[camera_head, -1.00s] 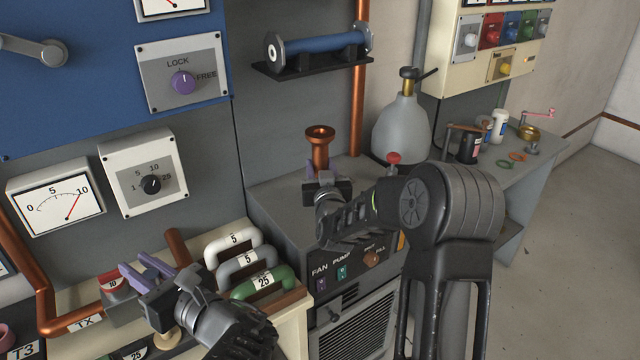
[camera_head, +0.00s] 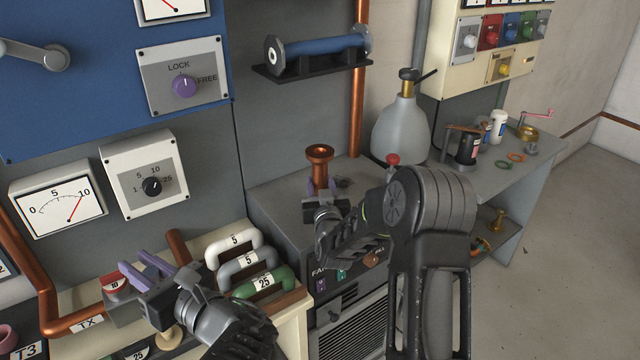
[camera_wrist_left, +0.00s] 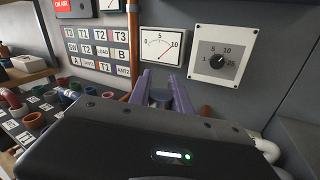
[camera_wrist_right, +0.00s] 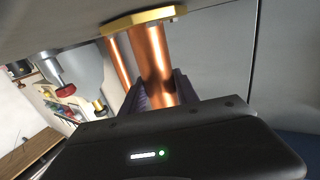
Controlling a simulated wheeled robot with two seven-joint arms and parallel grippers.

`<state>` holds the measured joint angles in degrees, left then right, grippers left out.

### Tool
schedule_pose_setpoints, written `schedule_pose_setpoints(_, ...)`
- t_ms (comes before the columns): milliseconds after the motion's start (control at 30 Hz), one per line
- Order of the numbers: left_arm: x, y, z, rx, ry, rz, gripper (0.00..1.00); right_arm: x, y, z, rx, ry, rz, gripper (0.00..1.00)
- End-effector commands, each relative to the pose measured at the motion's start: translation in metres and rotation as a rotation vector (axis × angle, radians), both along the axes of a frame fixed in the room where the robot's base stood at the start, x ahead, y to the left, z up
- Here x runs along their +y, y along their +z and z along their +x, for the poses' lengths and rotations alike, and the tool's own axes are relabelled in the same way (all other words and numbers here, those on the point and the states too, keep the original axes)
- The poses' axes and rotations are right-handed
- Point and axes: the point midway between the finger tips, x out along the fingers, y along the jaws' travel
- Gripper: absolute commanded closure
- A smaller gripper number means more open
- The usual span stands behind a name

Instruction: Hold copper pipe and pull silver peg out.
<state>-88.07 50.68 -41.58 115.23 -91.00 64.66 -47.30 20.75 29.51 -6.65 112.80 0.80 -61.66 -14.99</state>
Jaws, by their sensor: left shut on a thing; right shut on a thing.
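A short copper pipe (camera_head: 320,154) with a flared top stands upright over the grey cabinet. My right gripper (camera_head: 323,188) is shut around it. In the right wrist view the copper pipe (camera_wrist_right: 152,62) runs between the fingers to a gold six-sided collar (camera_wrist_right: 145,19) on a grey surface; I cannot tell whether it is seated there. My left gripper (camera_head: 152,270) is over the cream desk, by a red handle marked 10 (camera_head: 113,283). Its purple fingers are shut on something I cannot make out. I cannot identify the silver peg for sure in any view.
White, grey and green handles (camera_head: 262,283) stand right of my left gripper. A grey bottle (camera_head: 400,130) and a red knob (camera_head: 392,159) are behind my right arm. A blue cylinder (camera_head: 318,54) rests on a wall bracket. The side bench (camera_head: 480,178) carries small items.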

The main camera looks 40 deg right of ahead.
Motion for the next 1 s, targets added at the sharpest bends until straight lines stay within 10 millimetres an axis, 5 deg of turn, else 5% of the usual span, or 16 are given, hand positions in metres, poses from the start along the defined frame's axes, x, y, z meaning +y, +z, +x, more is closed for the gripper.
schedule_pose_setpoints(133, 0.0, -0.005, 0.0, 0.0, 0.0, 0.0, 1.0, 0.0, -0.002, 0.0, -0.004, 0.0, -0.002, 1.0)
schedule_pose_setpoints(167, 0.0, -0.005, 0.0, 0.0, 0.0, 0.0, 1.0, 0.0, -0.003, 0.0, 0.0, 0.0, 0.0, 0.63)
schedule_pose_setpoints(400, 0.0, -0.003, 0.0, 0.0, 0.0, 0.0, 1.0, 0.0, -0.002, 0.0, 0.001, 0.0, 0.0, 0.43)
schedule_pose_setpoints(800, 0.0, 0.003, 0.0, 0.0, 0.0, 0.0, 1.0, 0.0, 0.002, 0.0, 0.001, 0.0, 0.0, 0.42)
schedule_pose_setpoints(1000, 0.0, -0.011, 0.0, 0.0, 0.0, 0.0, 1.0, 0.013, -0.002, -0.025, 0.0, 0.0, 0.001, 0.42)
